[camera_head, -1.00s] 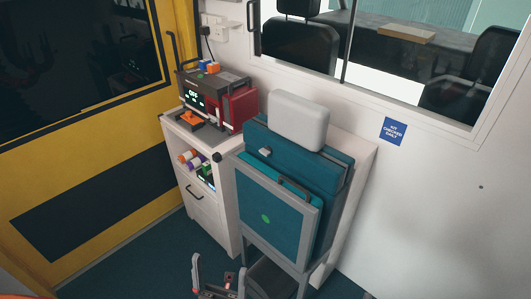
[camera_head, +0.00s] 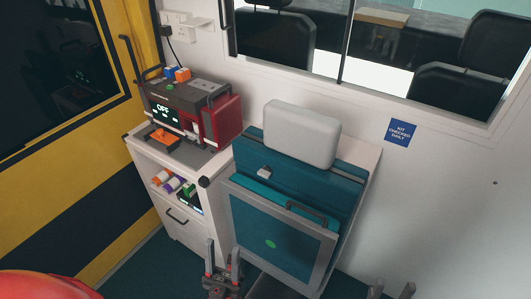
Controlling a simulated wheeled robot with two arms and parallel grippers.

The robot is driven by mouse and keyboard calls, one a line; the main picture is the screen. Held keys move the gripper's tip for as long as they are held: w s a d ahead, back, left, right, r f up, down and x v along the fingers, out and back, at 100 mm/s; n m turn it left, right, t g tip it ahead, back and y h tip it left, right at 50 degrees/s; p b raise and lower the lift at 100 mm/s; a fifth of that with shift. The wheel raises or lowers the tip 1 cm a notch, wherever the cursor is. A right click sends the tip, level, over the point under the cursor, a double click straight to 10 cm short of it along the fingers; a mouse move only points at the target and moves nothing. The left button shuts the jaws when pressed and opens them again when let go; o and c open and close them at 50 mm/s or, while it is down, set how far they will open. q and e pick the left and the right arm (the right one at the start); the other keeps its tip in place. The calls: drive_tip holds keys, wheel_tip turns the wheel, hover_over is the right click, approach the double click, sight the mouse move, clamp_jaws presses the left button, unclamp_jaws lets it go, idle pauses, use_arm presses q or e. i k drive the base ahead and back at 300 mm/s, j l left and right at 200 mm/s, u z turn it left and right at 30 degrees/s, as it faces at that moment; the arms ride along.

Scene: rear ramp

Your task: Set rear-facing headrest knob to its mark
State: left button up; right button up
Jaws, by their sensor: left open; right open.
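The rear-facing seat (camera_head: 290,212) is folded, with a teal back and grey frame, against the white wall. A pale grey headrest (camera_head: 302,134) sits on top of it. A small light grey piece (camera_head: 264,172) on the seat back below the headrest may be the knob; its mark cannot be made out. My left gripper (camera_head: 223,258) is open and empty at the bottom, in front of the seat's lower left side. My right gripper (camera_head: 392,287) is open at the bottom edge, right of the seat, and partly cut off. Both are well below the headrest.
A white cabinet (camera_head: 192,232) stands left of the seat, with a dark device reading OFF (camera_head: 165,108) and a red case (camera_head: 223,120) on top. A black rounded piece (camera_head: 204,181) is at its corner. A window (camera_head: 385,50) is above.

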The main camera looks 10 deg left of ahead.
sight(267, 171)
drive_tip(key=i+j+z, duration=0.15)
drive_tip(key=j, duration=0.3)
drive_tip(key=i+j+z, duration=0.15)
drive_tip(key=j, duration=0.25)
drive_tip(key=j+z, duration=0.15)
drive_tip(key=j, duration=0.3)
drive_tip(key=i+j+z, duration=0.15)
drive_tip(key=j, duration=0.35)
drive_tip(key=k+l+u, duration=0.15)
drive_tip(key=l, duration=0.3)
drive_tip(key=l+u, duration=0.15)
drive_tip(key=l, duration=0.25)
drive_tip(key=k+l+u, duration=0.15)
drive_tip(key=l, duration=0.3)
drive_tip(key=k+l+u, duration=0.1)
drive_tip(key=l, duration=0.25)
drive_tip(key=k+l+u, duration=0.15)
drive_tip(key=l, duration=0.25)
drive_tip(key=k+l+u, duration=0.3)
drive_tip(key=k+l, duration=0.2)
drive_tip(key=l, duration=0.2)
